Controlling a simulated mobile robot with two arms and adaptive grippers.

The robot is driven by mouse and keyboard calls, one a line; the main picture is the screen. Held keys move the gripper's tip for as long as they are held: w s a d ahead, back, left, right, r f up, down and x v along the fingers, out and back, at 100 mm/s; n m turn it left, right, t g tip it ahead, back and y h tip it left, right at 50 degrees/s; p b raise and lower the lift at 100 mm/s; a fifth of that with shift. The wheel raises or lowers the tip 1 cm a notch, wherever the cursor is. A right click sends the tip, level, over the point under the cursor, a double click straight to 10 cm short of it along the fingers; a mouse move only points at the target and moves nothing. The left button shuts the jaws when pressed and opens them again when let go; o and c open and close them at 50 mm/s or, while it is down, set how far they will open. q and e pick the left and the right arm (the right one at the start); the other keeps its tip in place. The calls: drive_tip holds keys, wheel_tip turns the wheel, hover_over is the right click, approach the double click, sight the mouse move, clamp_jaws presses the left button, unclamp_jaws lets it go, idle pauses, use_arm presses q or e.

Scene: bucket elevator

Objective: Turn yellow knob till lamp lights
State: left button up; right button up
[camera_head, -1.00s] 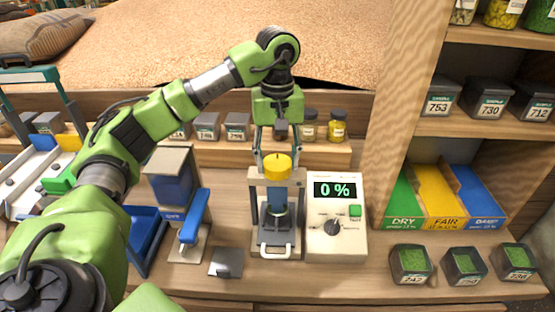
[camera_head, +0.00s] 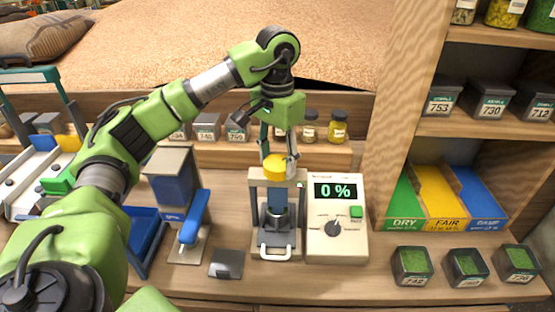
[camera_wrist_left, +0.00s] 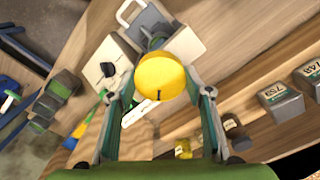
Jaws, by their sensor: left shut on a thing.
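The yellow knob (camera_head: 275,169) sits on top of the small press frame (camera_head: 254,210), left of the white meter (camera_head: 337,240). My left gripper (camera_head: 278,157) comes down from above, shut on the knob, with a finger on either side. In the left wrist view the knob (camera_wrist_left: 160,77) shows from above with a short dark mark near its lower edge, between the fingers of my left gripper (camera_wrist_left: 165,92). The meter's display (camera_head: 335,191) reads 0 %. I cannot make out a lit lamp. My right gripper is not in view.
A blue-handled device (camera_head: 194,215) stands left of the press, with a dark flat plate (camera_head: 227,264) in front. Several jars (camera_head: 338,127) stand behind. Sample boxes with green contents (camera_head: 412,262) stand at the right, before the coloured DRY, FAIR and DAMP bins (camera_head: 440,205).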

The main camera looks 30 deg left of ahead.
sight(277, 163)
use_arm(q)
drive_tip(key=shift+m, duration=0.9)
drive_tip(key=o, duration=1.1)
wheel_tip(277, 163, up, 12)
idle(0.5)
